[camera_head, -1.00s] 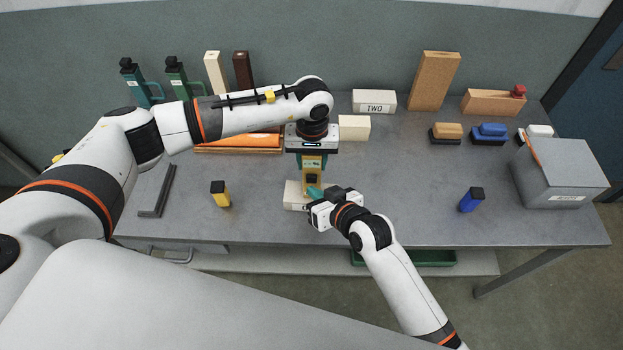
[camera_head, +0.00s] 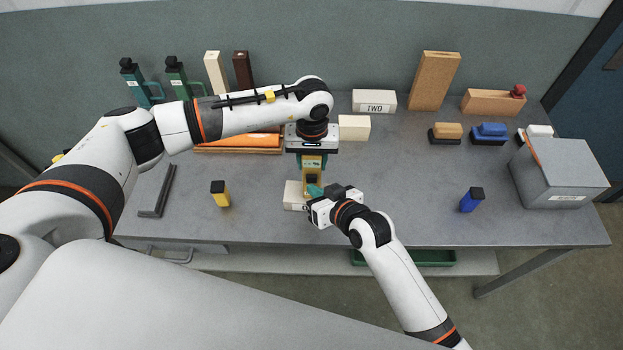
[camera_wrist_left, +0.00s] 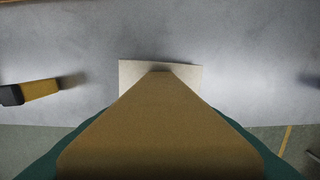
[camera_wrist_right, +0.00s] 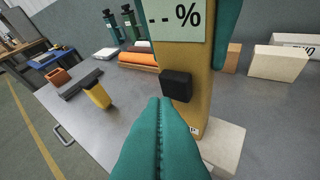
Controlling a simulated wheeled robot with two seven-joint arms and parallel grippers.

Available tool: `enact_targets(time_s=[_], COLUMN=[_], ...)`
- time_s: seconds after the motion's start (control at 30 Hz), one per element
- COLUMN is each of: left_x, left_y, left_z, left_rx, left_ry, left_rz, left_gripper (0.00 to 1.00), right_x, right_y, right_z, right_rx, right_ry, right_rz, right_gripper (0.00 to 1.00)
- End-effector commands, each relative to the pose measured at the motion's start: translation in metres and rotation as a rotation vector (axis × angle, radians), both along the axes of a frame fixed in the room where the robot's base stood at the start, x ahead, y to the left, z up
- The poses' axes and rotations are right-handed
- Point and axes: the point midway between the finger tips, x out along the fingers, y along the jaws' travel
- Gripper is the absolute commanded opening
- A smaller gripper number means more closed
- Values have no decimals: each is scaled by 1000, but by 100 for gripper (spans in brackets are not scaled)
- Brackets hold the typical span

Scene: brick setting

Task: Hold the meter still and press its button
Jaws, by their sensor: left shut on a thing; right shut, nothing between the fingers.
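The meter is an upright tan, box-shaped body (camera_head: 312,180), with a display reading "-- %" (camera_wrist_right: 176,18) and a black button (camera_wrist_right: 176,86) below it in the right wrist view. My left gripper (camera_head: 312,160) is shut on the meter's upper part from above; in the left wrist view the meter's body (camera_wrist_left: 160,125) fills the middle between teal fingers. My right gripper (camera_wrist_right: 158,102) is shut and empty, its teal fingertips just below and left of the button in that view. I cannot tell whether they touch it.
A pale block (camera_head: 292,196) lies at the meter's foot. A grey box (camera_head: 565,185) is at the right. The tabletop between the meter and the blue item is mostly clear.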

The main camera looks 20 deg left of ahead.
Motion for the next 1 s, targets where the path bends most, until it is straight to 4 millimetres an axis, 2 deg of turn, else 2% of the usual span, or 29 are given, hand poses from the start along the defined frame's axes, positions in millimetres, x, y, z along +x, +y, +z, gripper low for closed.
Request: enact_targets(time_s=[1.0], left_x=[-1], left_y=[0], left_z=[-1], left_rx=[1], left_ry=[1], left_rz=[0], left_gripper=[13], right_x=[9], right_y=[3], right_z=[0], right_rx=[1], right_ry=[0], right_rz=[1], right_gripper=[0])
